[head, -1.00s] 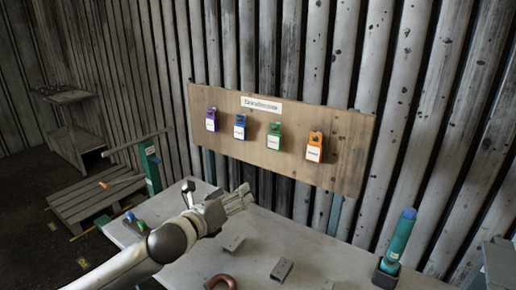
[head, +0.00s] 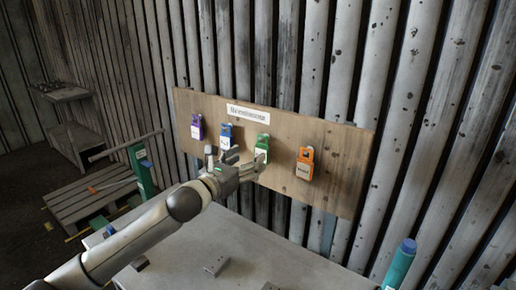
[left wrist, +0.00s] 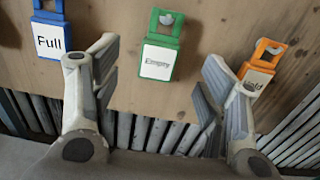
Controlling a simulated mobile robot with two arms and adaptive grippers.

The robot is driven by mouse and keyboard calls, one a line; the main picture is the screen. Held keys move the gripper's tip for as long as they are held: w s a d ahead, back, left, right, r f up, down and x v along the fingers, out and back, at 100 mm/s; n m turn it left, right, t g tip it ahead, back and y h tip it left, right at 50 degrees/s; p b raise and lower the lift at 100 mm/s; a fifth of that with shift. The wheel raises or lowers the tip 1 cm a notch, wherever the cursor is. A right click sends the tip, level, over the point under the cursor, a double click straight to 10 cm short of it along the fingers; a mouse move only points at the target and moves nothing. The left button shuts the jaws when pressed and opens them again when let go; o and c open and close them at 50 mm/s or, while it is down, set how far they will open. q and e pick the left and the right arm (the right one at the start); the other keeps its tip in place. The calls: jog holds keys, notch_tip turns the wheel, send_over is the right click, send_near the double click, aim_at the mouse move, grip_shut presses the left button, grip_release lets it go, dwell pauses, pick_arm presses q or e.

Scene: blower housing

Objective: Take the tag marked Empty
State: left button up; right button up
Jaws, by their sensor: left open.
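The green tag (left wrist: 160,50) hangs on the wooden board, and its white label reads Empty in the left wrist view. It also shows in the head view (head: 262,143), partly behind my gripper. My left gripper (head: 250,166) is open in front of the board. In the left wrist view its two fingers (left wrist: 158,92) stand apart, with the green tag between and beyond them. No contact with the tag shows. My right gripper is not in view.
On the same board (head: 340,150) hang a blue tag (left wrist: 50,32) reading Full, an orange tag (head: 305,163) and a purple tag (head: 197,127). A grey table (head: 250,255) lies below, with a green-blue bottle (head: 402,262) at right.

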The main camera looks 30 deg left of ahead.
pick_arm(q)
jog(key=w, duration=0.2)
jog(key=w+p, duration=0.1)
jog(key=w, duration=0.2)
jog(key=shift+w+d+p, duration=0.35)
jog(key=shift+w, duration=0.45)
jog(key=shift+c, duration=0.4)
jog(key=shift+f, duration=0.1)
jog(key=c, duration=1)
jog(key=p, duration=0.2)
send_near(261, 150)
jog(key=shift+w+r, duration=0.3)
jog(key=shift+w, duration=0.55)
jog(key=shift+w+r, duration=0.35)
jog(key=shift+w, duration=0.5)
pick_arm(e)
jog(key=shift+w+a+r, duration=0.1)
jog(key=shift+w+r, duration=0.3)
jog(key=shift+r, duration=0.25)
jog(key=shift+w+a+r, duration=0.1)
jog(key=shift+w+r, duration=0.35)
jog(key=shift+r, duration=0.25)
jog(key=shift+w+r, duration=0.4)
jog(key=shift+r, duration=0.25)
